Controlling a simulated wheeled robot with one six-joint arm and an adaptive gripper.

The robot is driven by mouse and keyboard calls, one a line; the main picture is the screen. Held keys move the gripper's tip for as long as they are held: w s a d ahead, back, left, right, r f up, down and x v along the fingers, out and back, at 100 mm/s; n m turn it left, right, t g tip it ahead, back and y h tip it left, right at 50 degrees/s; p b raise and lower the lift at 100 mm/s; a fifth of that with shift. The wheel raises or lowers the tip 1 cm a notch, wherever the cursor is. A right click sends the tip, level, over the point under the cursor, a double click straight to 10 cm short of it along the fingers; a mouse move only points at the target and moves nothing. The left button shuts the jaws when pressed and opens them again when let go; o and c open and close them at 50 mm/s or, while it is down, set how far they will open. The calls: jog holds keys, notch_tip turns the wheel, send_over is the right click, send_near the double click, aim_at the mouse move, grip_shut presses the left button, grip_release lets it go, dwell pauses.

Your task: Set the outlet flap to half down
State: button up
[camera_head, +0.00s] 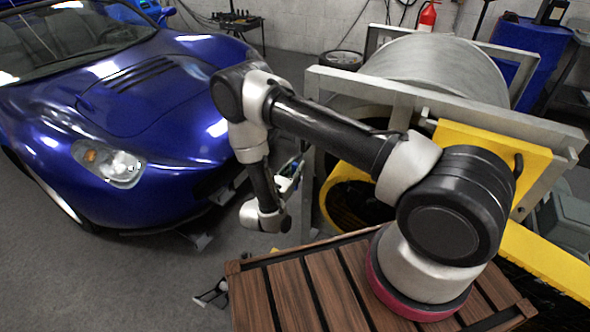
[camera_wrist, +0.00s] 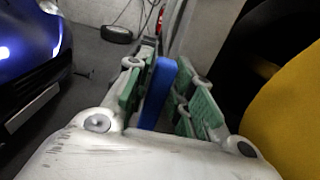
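My gripper (camera_wrist: 163,75) has grey and green fingers, and a blue bar (camera_wrist: 158,92) shows between them in the wrist view. I cannot tell whether the fingers press on the bar or only stand on both sides of it. In the head view my gripper (camera_head: 291,172) is small, beside the left post of the grey dynamometer frame (camera_head: 306,190). I cannot make out the outlet flap for certain. The blue bar may be part of it, but its mounting is hidden behind my gripper and wrist.
A blue car (camera_head: 130,110) stands close on the left. The frame carries a large metal drum (camera_head: 437,68) and yellow panels (camera_head: 490,150) on the right. A loose tyre (camera_wrist: 116,33) lies on the floor behind.

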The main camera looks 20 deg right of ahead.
grip_shut()
jog(key=shift+a, duration=0.1)
jog(key=n, duration=0.1)
jog(key=w+a+n, duration=0.2)
jog(key=n, duration=0.1)
jog(key=shift+w+f, duration=0.1)
jog(key=shift+f, duration=0.15)
jog(key=o, duration=0.6)
grip_release()
jog(key=shift+c, duration=0.2)
jog(key=shift+a, duration=0.1)
